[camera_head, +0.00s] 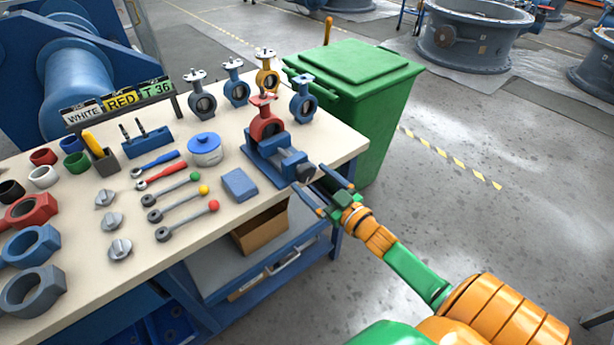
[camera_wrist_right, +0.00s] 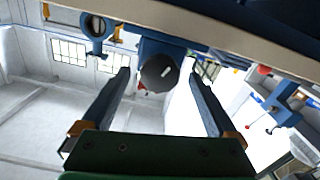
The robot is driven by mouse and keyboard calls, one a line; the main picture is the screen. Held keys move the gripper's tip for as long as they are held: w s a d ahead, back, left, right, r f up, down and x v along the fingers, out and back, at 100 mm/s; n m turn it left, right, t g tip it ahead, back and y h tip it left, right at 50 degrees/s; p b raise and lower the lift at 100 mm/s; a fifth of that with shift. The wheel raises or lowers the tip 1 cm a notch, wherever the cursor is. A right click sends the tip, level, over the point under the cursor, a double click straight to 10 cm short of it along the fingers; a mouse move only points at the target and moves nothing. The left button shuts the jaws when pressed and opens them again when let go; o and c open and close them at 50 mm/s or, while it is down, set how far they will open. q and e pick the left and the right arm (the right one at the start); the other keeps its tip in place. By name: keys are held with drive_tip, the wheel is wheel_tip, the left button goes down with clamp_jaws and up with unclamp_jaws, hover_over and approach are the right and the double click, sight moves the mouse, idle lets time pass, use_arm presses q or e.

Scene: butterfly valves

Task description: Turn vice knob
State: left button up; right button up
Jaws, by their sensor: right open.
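The blue vice (camera_head: 277,158) stands at the right edge of the workbench and holds a red butterfly valve (camera_head: 266,122). Its dark round knob (camera_head: 304,172) faces the bench's right edge. My right gripper (camera_head: 309,179) is open, its two blue fingers on either side of the knob's end. In the right wrist view the knob (camera_wrist_right: 158,74) shows between the fingertips, with a gap on both sides. How deep the fingers reach around it is hard to tell. My left gripper is not in view.
A green bin (camera_head: 360,95) stands close behind my right gripper. The floor to the right is open.

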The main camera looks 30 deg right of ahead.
drive_tip(key=shift+w+a+f, duration=0.1)
drive_tip(key=shift+w, duration=1.3)
drive_tip(key=shift+c, duration=0.2)
drive_tip(key=c, duration=1.3)
drive_tip(key=shift+m, duration=0.3)
drive_tip(key=shift+c, duration=0.2)
drive_tip(key=shift+m+p, duration=0.3)
drive_tip(key=shift+p, duration=0.05)
drive_tip(key=o, duration=1.4)
